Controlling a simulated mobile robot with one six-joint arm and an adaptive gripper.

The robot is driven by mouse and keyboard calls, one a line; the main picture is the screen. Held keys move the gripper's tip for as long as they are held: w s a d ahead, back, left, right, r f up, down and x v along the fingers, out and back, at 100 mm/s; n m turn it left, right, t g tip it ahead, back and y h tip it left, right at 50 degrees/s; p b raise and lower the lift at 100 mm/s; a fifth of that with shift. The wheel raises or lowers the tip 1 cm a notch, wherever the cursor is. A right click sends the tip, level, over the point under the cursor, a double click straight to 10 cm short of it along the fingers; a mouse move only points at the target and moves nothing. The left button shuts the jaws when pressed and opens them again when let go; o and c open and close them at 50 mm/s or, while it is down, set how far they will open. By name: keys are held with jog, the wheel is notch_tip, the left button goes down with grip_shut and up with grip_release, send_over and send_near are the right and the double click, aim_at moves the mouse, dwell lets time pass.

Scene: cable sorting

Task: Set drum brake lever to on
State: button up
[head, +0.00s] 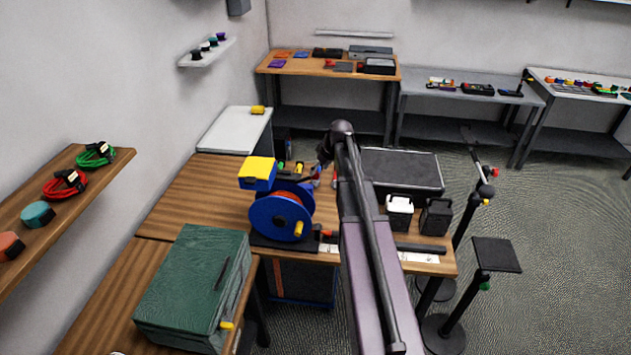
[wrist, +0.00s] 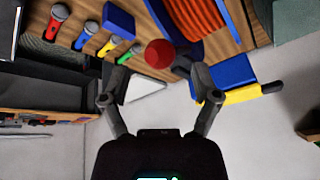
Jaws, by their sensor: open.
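The cable drum (head: 280,216) stands on the wooden bench, with blue flanges, red cable and a yellow crank handle. In the wrist view the drum's red winding (wrist: 190,22) shows at the top. A red round knob (wrist: 159,53) shows there beside the drum, looking like the brake lever's end; its stem and setting are unclear. My gripper (wrist: 160,98) is open and empty, with the knob seen between and beyond its fingers. In the head view my gripper (head: 312,174) is behind the drum, largely hidden by my arm.
A yellow-and-blue object (head: 258,173) is just behind the drum and close to the right finger in the wrist view (wrist: 240,82). Microphones with coloured handles (wrist: 57,22) lie near the left finger. A green case (head: 195,285) stands in front; white and black boxes (head: 399,212) stand to the right.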

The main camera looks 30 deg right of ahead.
aim_at(317, 173)
jog(key=shift+b+x, duration=1.45)
jog(key=shift+x, duration=0.45)
grip_shut()
